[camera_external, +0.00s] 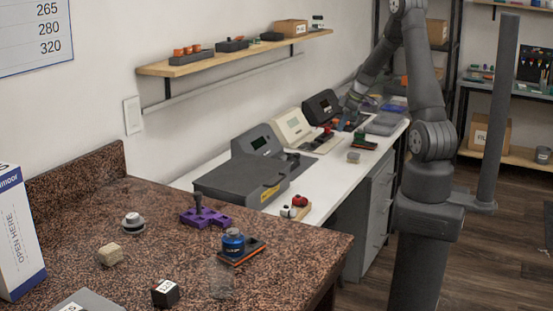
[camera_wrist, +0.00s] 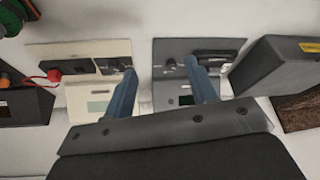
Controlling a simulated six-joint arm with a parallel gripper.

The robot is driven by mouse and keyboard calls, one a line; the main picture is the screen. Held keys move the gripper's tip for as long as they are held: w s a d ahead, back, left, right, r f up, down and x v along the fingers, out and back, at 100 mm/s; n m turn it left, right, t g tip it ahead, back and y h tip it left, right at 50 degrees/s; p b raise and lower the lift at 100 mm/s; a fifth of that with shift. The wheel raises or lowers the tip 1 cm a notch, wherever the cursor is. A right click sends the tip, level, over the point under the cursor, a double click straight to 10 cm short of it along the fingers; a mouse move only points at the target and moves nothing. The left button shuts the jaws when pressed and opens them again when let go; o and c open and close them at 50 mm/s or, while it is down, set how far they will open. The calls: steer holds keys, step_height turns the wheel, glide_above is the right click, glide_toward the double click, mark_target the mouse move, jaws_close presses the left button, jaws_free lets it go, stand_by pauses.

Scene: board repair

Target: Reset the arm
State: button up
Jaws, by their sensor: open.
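My gripper (camera_external: 350,108) is at the end of my arm, over the far part of the white counter, near the row of devices. In the wrist view my gripper (camera_wrist: 160,68) has two blue-grey fingers set well apart, with nothing between them. Below the fingers lie a beige device (camera_wrist: 95,100) at left and a grey device (camera_wrist: 172,100) at right. The fingers overlap these devices in the picture; I cannot tell the height above them. My arm is bent, its upper joint cut off at the top of the external view.
A white counter (camera_external: 330,172) holds a black device (camera_external: 322,105), a beige device (camera_external: 293,127) and a large grey box (camera_external: 240,181). A granite counter (camera_external: 75,215) in front bears a purple fixture (camera_external: 206,217) and a blue jar (camera_external: 233,242). A wall shelf (camera_external: 220,58) hangs above.

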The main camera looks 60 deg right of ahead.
steer(key=w+a+r+n, duration=0.1)
steer(key=w+a+n, duration=0.1)
steer(key=w+a, duration=0.6)
steer(key=w+a+r+n+y, duration=0.1)
steer(key=w+a+n, duration=0.1)
steer(key=w+a, duration=0.6)
steer(key=shift+w+a+r+g+y, duration=0.3)
steer(key=shift+a+g, duration=0.1)
steer(key=shift+a, duration=0.35)
